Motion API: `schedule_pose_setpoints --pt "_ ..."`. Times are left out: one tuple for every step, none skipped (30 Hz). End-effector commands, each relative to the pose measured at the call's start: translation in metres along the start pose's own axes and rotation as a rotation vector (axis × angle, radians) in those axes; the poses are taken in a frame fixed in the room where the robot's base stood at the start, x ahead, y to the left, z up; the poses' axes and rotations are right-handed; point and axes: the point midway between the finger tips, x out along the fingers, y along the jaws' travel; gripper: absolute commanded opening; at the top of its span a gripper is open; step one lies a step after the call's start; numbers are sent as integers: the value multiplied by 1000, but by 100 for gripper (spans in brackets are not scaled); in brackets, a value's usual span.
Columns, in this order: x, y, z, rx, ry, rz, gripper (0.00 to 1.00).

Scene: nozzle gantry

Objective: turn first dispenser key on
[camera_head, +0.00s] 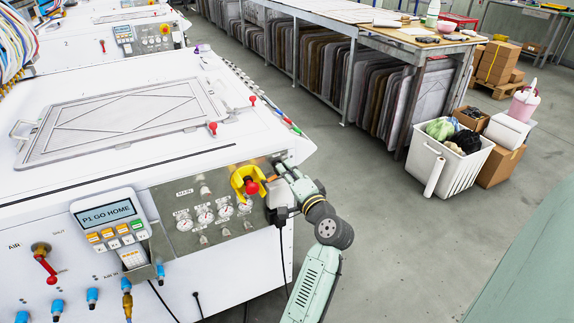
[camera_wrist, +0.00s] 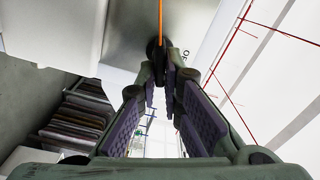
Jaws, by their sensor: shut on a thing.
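My gripper (camera_head: 281,196) is at the right end of the grey control panel (camera_head: 165,222) on the white machine's front, just right of the yellow-collared red button (camera_head: 252,187). In the wrist view my gripper's fingers (camera_wrist: 161,72) come together at a small dark round piece (camera_wrist: 153,49), which I take to be the first dispenser key. A thin orange strip (camera_wrist: 161,18) runs above it. The fingertips are shut on this piece. Most of the key is hidden by the fingers, so I cannot tell how it is turned. In the head view the key is hidden behind my gripper.
Several gauges (camera_head: 205,217) sit left of the button. A keypad box reading "P1 GO HOME" (camera_head: 109,220) and a red air lever (camera_head: 46,268) are further left. A black cable hangs beside my gripper. The floor (camera_head: 400,240) to the right is clear up to a white crate (camera_head: 447,171).

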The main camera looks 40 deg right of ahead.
Motion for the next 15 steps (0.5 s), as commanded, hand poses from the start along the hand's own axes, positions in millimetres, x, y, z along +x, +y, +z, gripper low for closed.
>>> schedule_pose_setpoints --pt "0 -3 0 39 -1 0 0" --pt "0 -3 -1 62 -1 0 0" --pt "0 -2 -1 92 0 0 0" --pt "0 -2 -1 115 1 0 0" --pt "0 -2 -1 135 1 -1 0" --pt "0 -1 -1 162 1 -1 0" --pt "0 -1 -1 180 1 -1 0" --pt "1 -1 -1 198 1 -1 0" --pt "1 0 0 219 0 -1 0" --pt "1 0 0 235 0 -1 0" --pt "1 0 0 248 0 -1 0" --pt "1 1 0 265 -1 -1 0" --pt "1 1 0 276 0 -1 0" --pt "1 1 0 286 0 -1 0" --pt "0 1 0 297 0 -1 0"
